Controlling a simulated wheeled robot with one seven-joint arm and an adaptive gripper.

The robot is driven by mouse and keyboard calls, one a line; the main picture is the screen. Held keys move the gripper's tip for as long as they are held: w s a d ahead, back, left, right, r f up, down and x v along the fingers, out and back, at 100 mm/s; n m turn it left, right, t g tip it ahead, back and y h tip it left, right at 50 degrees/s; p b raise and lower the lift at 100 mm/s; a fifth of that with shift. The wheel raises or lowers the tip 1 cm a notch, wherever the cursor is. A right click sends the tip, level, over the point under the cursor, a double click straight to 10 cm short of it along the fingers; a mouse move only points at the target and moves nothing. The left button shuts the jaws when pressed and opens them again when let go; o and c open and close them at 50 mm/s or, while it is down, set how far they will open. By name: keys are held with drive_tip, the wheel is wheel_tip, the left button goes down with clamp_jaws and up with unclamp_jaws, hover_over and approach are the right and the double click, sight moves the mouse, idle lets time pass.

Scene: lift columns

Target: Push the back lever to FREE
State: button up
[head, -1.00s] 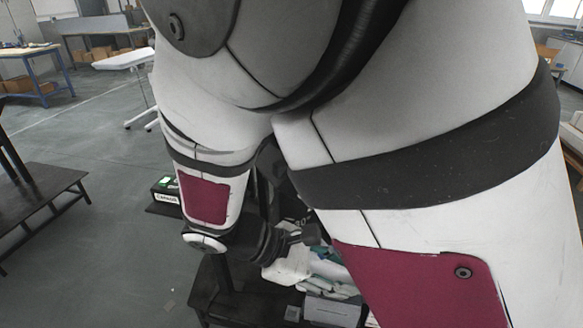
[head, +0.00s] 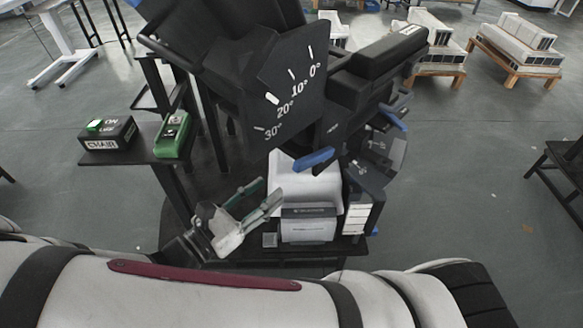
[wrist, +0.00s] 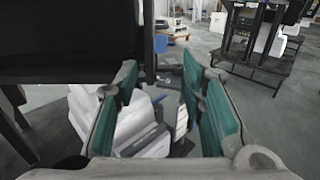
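Blue levers show on the dark chair-like apparatus in the head view. The nearest blue lever (head: 313,160) sits beside the angle plate, above a white box-shaped part. Another blue lever (head: 391,117) is farther right beside a dark labelled plate (head: 372,172). The labels there are too small to read, so I cannot tell which lever is the back one or where FREE is. My gripper (head: 272,188) is open and empty, low and left of the nearest lever, apart from it. In the wrist view its green-padded fingers (wrist: 161,66) stand wide apart, with no lever clearly between them.
A dark plate (head: 290,85) marked 0° to 30° stands above my gripper. A black CHAIR switch box (head: 108,136) and a green box (head: 172,135) sit on a side shelf at left. A grey printer-like box (head: 308,225) stands right of my gripper. Open floor lies at right.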

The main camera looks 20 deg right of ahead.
sight(295, 170)
drive_tip(key=b+x, duration=0.1)
drive_tip(key=x, duration=0.8)
drive_tip(key=shift+w+d, duration=0.1)
drive_tip(key=shift+d, duration=0.15)
clamp_jaws()
